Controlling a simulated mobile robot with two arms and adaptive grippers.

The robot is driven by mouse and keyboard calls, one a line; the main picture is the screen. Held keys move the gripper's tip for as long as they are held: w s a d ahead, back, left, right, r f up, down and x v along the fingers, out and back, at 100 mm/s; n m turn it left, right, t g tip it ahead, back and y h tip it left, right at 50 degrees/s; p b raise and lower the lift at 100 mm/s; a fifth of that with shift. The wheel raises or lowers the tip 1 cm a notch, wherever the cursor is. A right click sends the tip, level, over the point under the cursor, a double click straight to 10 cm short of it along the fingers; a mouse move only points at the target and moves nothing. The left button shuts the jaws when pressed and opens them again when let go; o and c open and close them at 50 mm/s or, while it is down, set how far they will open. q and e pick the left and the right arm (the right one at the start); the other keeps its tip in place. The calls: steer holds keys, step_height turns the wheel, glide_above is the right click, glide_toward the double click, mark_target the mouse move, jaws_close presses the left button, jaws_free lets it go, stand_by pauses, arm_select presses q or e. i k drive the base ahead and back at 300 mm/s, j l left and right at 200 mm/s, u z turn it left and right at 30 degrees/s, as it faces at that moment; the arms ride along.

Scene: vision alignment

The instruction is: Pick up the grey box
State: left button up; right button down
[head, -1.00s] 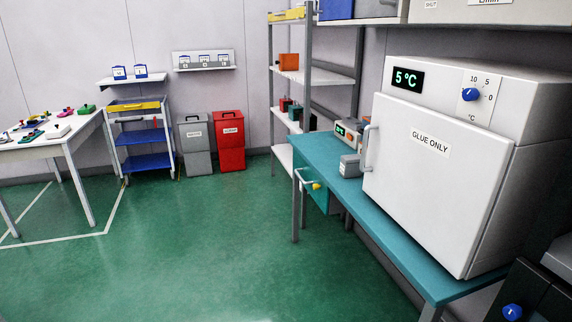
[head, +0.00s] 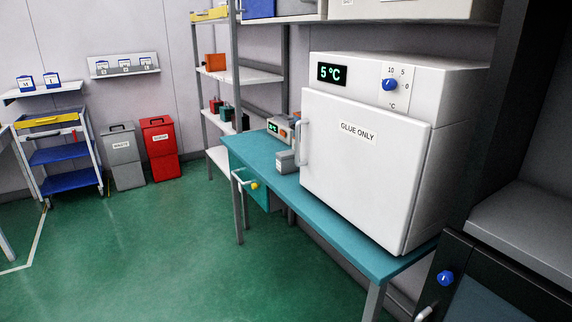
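A small grey box (head: 286,162) with a pale label on its front sits on the teal bench (head: 250,146). It stands just left of the white fridge marked "GLUE ONLY" (head: 352,170), close to the fridge's door handle. Neither of my grippers shows in the head view, and nothing is seen touching the box.
A device with a green display (head: 280,127) sits behind the box. A shelf rack (head: 240,75) stands behind the bench. Grey (head: 123,160) and red (head: 160,150) bins and a blue trolley (head: 60,154) line the back wall. The green floor left of the bench is clear.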

mark_target(285, 159)
steer(key=z, duration=0.25)
steer(key=i+j+z, duration=0.25)
steer(key=j+z, duration=0.3)
steer(key=i+j+z, duration=0.25)
steer(key=k+j, duration=0.1)
